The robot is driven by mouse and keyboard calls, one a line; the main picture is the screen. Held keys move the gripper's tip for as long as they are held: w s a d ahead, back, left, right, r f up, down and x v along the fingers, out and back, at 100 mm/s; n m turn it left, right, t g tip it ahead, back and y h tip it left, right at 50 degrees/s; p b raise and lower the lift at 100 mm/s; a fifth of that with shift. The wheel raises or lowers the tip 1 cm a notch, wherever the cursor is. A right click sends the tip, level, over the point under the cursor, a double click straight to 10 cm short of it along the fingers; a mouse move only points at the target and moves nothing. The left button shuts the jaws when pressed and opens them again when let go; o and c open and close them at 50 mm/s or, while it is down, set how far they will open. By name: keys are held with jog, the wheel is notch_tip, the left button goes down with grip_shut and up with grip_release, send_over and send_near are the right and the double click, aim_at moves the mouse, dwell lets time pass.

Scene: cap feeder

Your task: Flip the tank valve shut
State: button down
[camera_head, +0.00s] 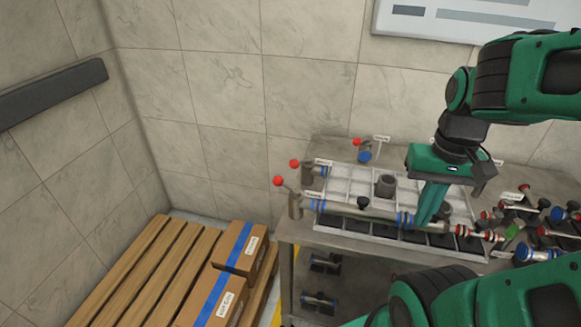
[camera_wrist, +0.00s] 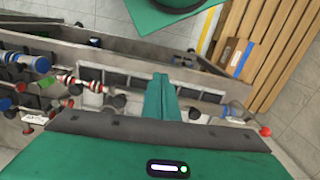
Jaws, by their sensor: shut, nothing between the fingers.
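Valve levers with red ball ends stand at the left end of the grey tray rig in the head view: a front lever (camera_head: 279,182), one just behind it (camera_head: 294,164) and a third at the back (camera_head: 357,142). I cannot tell from labels which is the tank valve. One red ball (camera_wrist: 266,131) also shows at the right in the wrist view. My gripper (camera_head: 421,221) is shut and empty, pointing down beside the front pipe (camera_head: 375,211), well right of the front lever. Its closed fingers (camera_wrist: 161,80) show in the wrist view; I cannot tell whether they touch the pipe.
The rig stands on a metal table (camera_head: 300,236). Several red and blue fittings (camera_head: 520,215) crowd its right side. Cardboard boxes (camera_head: 222,295) with blue tape lie on a wooden pallet (camera_head: 137,275) at the left. The tiled wall (camera_head: 225,90) is behind.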

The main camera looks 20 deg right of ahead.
jog(key=w+a+r+n+t+y, duration=0.1)
jog(key=w+a+n+y, duration=0.1)
jog(key=w, duration=0.7)
jog(key=w+a+r+n+y, duration=0.1)
jog(key=w+n, duration=0.4)
jog(key=w, duration=0.5)
jog(key=w+a+r+n+t+y, duration=0.1)
jog(key=w+a+n+y, duration=0.2)
jog(key=w, duration=0.6)
jog(key=shift+w+a+r+n+t, duration=0.3)
jog(key=shift+a+n, duration=0.1)
jog(key=shift+a, duration=0.65)
jog(key=shift+f, duration=0.1)
jog(key=x, duration=0.3)
jog(key=a+x, duration=0.1)
jog(key=x, duration=0.3)
jog(key=s+x, duration=0.1)
jog(key=x, duration=0.3)
jog(key=shift+s+a+r, duration=0.1)
jog(key=shift+a+r, duration=0.15)
jog(key=shift+a, duration=0.15)
jog(key=shift+s+a+f, duration=0.2)
jog(key=shift+a, duration=0.55)
